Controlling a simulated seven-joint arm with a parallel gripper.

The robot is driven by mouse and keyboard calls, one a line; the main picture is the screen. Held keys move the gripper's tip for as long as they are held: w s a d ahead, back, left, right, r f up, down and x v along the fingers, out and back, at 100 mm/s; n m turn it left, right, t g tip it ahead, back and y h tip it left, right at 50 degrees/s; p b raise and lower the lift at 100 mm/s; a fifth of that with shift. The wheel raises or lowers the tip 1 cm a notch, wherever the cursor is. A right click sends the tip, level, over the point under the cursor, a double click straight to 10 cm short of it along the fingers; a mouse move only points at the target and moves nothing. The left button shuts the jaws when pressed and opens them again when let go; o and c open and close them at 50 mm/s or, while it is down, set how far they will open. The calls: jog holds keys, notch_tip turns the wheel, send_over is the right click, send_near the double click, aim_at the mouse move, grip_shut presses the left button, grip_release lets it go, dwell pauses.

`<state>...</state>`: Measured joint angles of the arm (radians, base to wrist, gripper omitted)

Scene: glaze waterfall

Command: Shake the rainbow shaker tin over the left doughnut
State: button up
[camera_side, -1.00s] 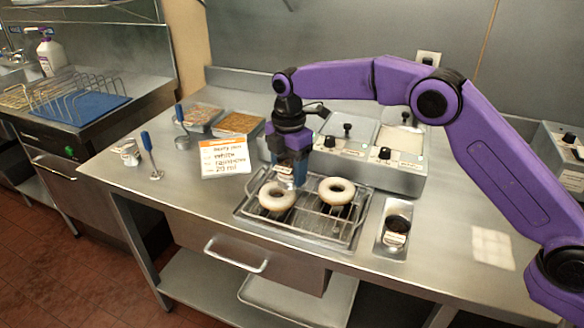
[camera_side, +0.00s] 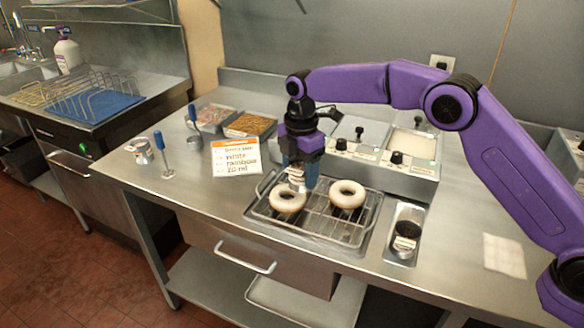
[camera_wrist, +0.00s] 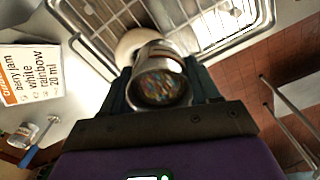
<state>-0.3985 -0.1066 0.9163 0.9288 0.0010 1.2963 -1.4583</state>
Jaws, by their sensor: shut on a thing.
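My gripper (camera_side: 300,172) is shut on the rainbow shaker tin (camera_side: 297,183), a small silver tin with a pale label. In the wrist view the tin (camera_wrist: 160,75) sits between the fingers, and many-coloured sprinkles show in its round end facing the camera. The tin is just above the back of the left doughnut (camera_side: 286,203), which has white glaze. The wrist view shows part of this doughnut (camera_wrist: 132,42) behind the tin. The right doughnut (camera_side: 347,195), also white-glazed, lies beside it on the wire rack (camera_side: 316,228). No sprinkles are visible on either doughnut.
An order card (camera_side: 236,157) reading berry jam, white, rainbow, 20 ml stands left of the rack. A small tray (camera_side: 404,254) with a dark-topped tin is at right. Glaze wells (camera_side: 385,152) and topping trays (camera_side: 250,124) stand behind. A blue-handled tool (camera_side: 163,152) and another tin (camera_side: 140,151) are at left.

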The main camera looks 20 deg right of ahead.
jog(key=shift+s+d, duration=0.25)
jog(key=shift+s, duration=0.05)
jog(key=shift+w+a, duration=1.45)
jog(key=shift+s+d, duration=1.45)
jog(key=shift+w+a, duration=1.45)
jog(key=shift+s+d, duration=1.45)
jog(key=shift+r, duration=2.5)
